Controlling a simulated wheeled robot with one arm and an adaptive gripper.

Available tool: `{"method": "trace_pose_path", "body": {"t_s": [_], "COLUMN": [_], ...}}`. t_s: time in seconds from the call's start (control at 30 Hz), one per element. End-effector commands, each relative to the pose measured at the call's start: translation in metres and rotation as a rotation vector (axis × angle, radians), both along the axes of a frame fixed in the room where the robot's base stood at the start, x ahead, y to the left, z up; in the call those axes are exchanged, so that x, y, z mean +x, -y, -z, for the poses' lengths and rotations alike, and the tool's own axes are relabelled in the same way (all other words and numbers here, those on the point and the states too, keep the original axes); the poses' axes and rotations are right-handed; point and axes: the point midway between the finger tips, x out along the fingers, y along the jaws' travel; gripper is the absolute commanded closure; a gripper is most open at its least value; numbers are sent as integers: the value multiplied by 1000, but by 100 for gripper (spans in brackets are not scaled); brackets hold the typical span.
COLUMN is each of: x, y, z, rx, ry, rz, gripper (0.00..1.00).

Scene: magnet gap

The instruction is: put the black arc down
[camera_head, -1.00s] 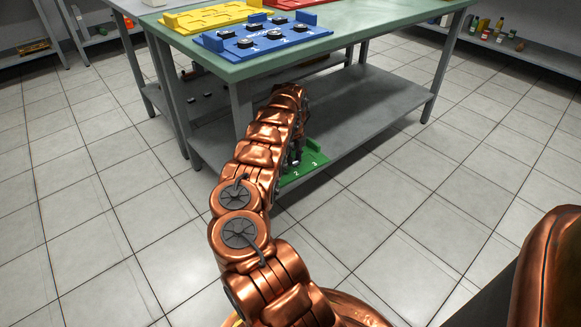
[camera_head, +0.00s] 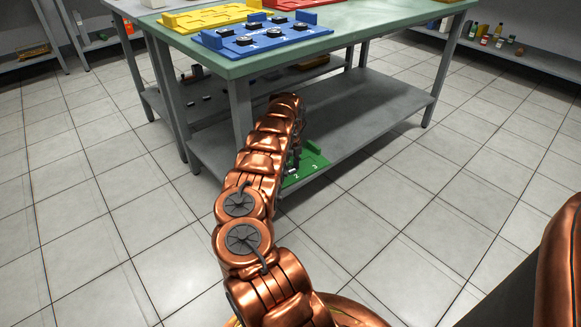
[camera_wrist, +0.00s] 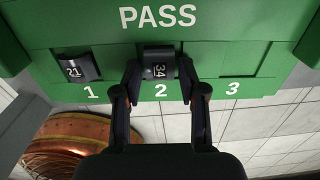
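The black arc (camera_wrist: 159,69), marked 34, is at slot 2 of the green PASS tray (camera_wrist: 258,44) in the wrist view. My gripper (camera_wrist: 160,75) has one finger close against each side of it and looks shut on it. Whether the arc rests fully on the slot floor is unclear. A second black arc (camera_wrist: 76,68), marked 21, lies slightly tilted in slot 1. Slot 3 (camera_wrist: 232,64) is empty. In the head view the green tray (camera_head: 312,160) sits on the lower shelf, and my arm hides most of it and the gripper.
The workbench's lower shelf (camera_head: 375,110) is bare to the right of the tray. The green tabletop (camera_head: 375,30) above holds a blue tray (camera_head: 270,37) with several dark pieces and a yellow tray (camera_head: 207,18). A table leg (camera_head: 243,112) stands near my arm.

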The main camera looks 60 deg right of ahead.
Motion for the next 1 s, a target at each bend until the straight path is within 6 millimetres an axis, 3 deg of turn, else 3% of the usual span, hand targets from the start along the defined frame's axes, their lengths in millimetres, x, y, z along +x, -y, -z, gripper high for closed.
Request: {"method": "trace_pose_path", "body": {"t_s": [0.1, 0.53, 1.0], "x": [0, 0, 0], "y": [0, 1, 1], "z": [0, -8, -70], "rx": [0, -3, -2], "ry": [1, 1, 2], "rz": [0, 0, 1], "gripper": [44, 44, 44]}}
